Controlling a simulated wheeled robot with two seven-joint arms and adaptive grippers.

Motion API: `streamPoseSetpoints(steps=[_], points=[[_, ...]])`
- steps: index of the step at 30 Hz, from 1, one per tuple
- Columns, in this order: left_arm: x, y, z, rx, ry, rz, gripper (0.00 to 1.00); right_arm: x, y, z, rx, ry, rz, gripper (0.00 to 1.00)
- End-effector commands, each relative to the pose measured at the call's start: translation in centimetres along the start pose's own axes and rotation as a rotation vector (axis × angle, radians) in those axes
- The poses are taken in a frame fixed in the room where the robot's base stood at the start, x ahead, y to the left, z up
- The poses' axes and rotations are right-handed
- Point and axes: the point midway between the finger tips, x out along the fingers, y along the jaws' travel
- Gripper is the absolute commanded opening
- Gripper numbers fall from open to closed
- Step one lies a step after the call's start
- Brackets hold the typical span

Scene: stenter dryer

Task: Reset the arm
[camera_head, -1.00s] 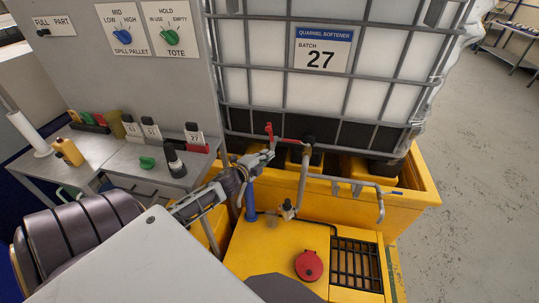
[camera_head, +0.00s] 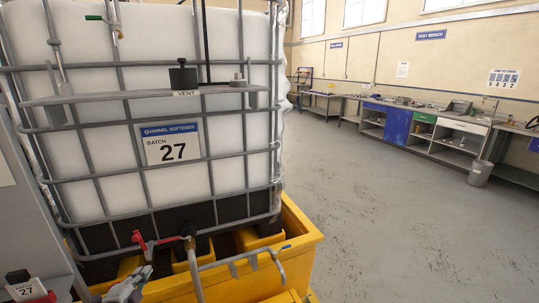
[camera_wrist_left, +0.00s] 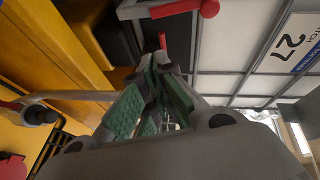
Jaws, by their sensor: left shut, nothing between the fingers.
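My left gripper (camera_head: 130,284) shows at the bottom left of the head view, below the red valve handle (camera_head: 140,240) of the tote (camera_head: 195,190). In the left wrist view, the left gripper's green-padded fingers (camera_wrist_left: 155,78) are close together with nothing between them. The tote's cage and its batch 27 label (camera_wrist_left: 290,40) are also there, tilted. A red-ended handle (camera_wrist_left: 208,8) is at the top of that view. Most of my left arm is outside the head view. My right gripper is in neither view.
The tote stands in a yellow spill pallet (camera_head: 300,232). A grey pipe (camera_head: 240,262) juts over its front. A vent cap (camera_head: 184,78) is on the shelf bar. Open grey floor (camera_head: 400,220) lies right, before the long bench (camera_head: 455,123).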

Motion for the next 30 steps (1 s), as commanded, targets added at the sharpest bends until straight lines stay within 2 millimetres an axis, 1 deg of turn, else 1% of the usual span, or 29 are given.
streamPoseSetpoints(steps=[5, 14, 23, 30], points=[[-1.2, 1.8, -1.0, -0.124, -0.078, 0.052, 0.00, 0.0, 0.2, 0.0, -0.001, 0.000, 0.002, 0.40], [-4.4, 5.7, -3.4, -0.371, -0.243, 0.185, 0.00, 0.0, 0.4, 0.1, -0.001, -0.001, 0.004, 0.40], [-8.8, 9.3, -6.6, -0.600, -0.401, 0.343, 0.00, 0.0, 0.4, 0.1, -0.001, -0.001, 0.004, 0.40], [-13.1, 11.8, -9.8, -0.763, -0.523, 0.489, 0.00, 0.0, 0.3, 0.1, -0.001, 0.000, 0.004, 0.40]])
